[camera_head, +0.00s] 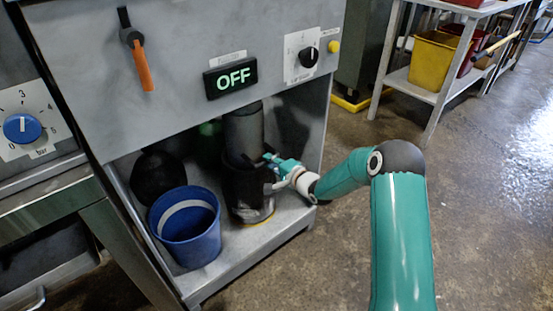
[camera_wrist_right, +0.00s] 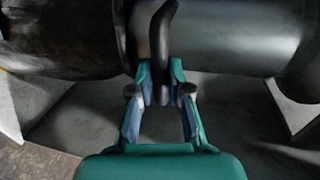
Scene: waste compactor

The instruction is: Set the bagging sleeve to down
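The bagging sleeve is a dark sleeve (camera_head: 243,188) around a grey upright tube (camera_head: 243,132) in the compactor's open lower bay. Its lower end stands near a yellowish ring at the bay floor. My right gripper (camera_head: 272,168) is at the sleeve's right side. In the right wrist view a black curved handle (camera_wrist_right: 163,35) runs between the fingers of my right gripper (camera_wrist_right: 163,75). The fingertips close in on both sides of the handle and appear to grip it. The dark sleeve (camera_wrist_right: 60,35) and grey tube (camera_wrist_right: 230,35) also show there. My left gripper is out of view.
A blue bucket (camera_head: 186,228) stands left of the sleeve, with a black rounded object (camera_head: 158,176) behind it. Above are an OFF display (camera_head: 230,78), an orange lever (camera_head: 142,66) and a black knob (camera_head: 308,57).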

